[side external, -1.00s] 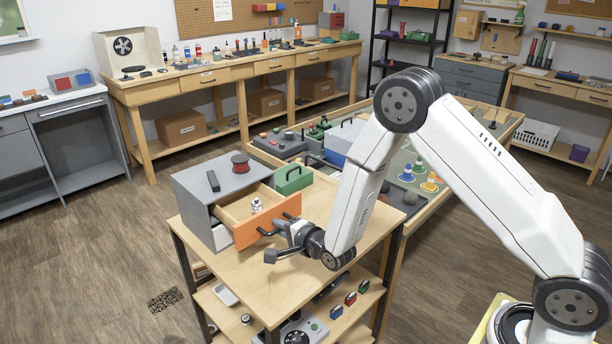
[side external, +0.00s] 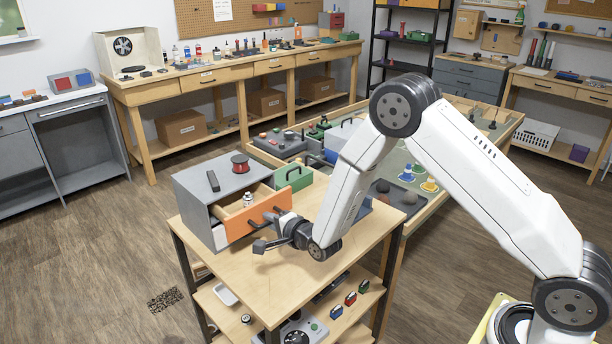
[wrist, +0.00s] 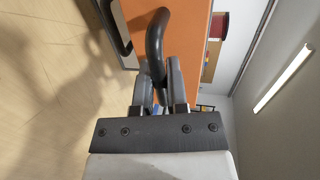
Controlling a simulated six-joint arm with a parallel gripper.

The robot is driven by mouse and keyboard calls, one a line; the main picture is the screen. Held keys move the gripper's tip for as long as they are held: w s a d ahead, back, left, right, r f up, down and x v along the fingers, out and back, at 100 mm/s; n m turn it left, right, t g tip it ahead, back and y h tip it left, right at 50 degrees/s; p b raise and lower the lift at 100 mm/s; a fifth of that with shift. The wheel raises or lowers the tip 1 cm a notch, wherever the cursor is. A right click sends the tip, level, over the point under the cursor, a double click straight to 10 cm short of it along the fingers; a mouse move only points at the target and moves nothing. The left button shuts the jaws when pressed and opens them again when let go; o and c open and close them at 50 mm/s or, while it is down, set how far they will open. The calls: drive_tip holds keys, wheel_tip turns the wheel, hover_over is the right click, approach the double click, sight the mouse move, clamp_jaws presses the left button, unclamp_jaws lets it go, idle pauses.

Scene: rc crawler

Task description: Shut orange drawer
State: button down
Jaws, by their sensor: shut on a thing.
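The orange drawer (side external: 254,220) is the upper drawer of a small grey cabinet (side external: 192,192) on a wooden cart. It stands partly open, and a small white bottle (side external: 248,200) is inside it. My gripper (side external: 278,220) is at the front of the drawer, shut on its dark curved handle. In the wrist view the handle (wrist: 156,40) runs down between the fingers of my gripper (wrist: 158,82), with the orange front (wrist: 195,30) just beyond. The rest of the drawer's inside is hidden in the wrist view.
A red spool (side external: 240,163) and a black bar (side external: 213,181) lie on the cabinet top. The front of the cart top (side external: 262,285) is clear.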

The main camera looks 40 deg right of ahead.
sight(250, 206)
drive_tip(key=shift+r+x, duration=0.3)
drive_tip(key=shift+x, duration=1.05)
drive_tip(key=shift+r+x, duration=0.25)
drive_tip(key=shift+x, duration=1.1)
drive_tip(key=shift+r+x, duration=0.3)
drive_tip(key=shift+x, duration=1.05)
drive_tip(key=shift+w, duration=0.2)
drive_tip(key=c, duration=0.7)
unclamp_jaws()
drive_tip(key=shift+s, duration=0.2)
drive_tip(key=shift+v, duration=3.7)
drive_tip(key=shift+r, duration=0.1)
